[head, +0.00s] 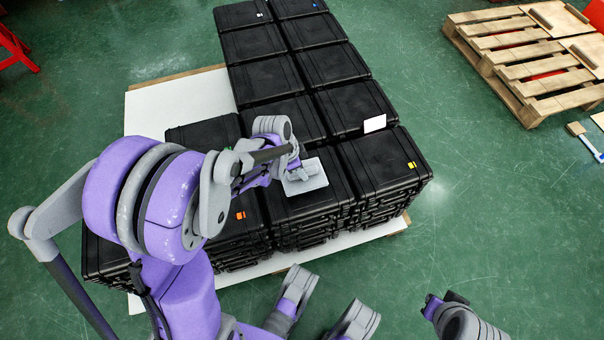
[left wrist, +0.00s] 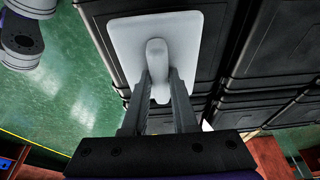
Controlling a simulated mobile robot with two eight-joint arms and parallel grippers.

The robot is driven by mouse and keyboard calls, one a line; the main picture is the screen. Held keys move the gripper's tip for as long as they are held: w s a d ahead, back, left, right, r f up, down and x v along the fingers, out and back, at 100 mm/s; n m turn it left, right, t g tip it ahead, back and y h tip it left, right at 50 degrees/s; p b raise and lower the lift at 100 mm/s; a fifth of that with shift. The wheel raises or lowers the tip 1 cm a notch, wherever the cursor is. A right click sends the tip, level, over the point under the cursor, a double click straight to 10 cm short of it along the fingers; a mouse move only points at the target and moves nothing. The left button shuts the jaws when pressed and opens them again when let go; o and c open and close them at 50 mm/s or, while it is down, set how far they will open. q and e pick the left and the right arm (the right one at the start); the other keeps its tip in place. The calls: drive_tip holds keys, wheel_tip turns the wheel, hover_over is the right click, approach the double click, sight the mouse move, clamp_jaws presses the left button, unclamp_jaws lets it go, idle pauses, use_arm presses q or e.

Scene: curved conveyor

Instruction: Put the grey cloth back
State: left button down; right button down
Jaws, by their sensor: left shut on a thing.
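The grey cloth (head: 314,180) shows as a light grey, flat rectangular piece with a raised ridge in its middle. In the head view it is at the top of a near stack of black cases, lying on it or just above it; I cannot tell which. It also shows in the left wrist view (left wrist: 124,40), over a dark case lid. My left gripper (head: 294,172) is shut on the ridge, its two dark fingers on either side of it in the left wrist view (left wrist: 160,88). Part of my right arm shows at the bottom right; its fingers cannot be made out.
Stacks of black cases (head: 252,42) stand close together on a white-topped pallet (head: 180,100). A white label (head: 375,123) marks one case. A wooden pallet (head: 530,60) lies at the upper right. The green floor (head: 490,190) to the right is mostly clear.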

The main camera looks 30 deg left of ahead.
use_arm(q)
drive_tip(key=shift+f+b, duration=0.3)
drive_tip(key=shift+f, duration=0.85)
drive_tip(key=shift+f, duration=0.2)
drive_tip(key=c, duration=0.7)
unclamp_jaws()
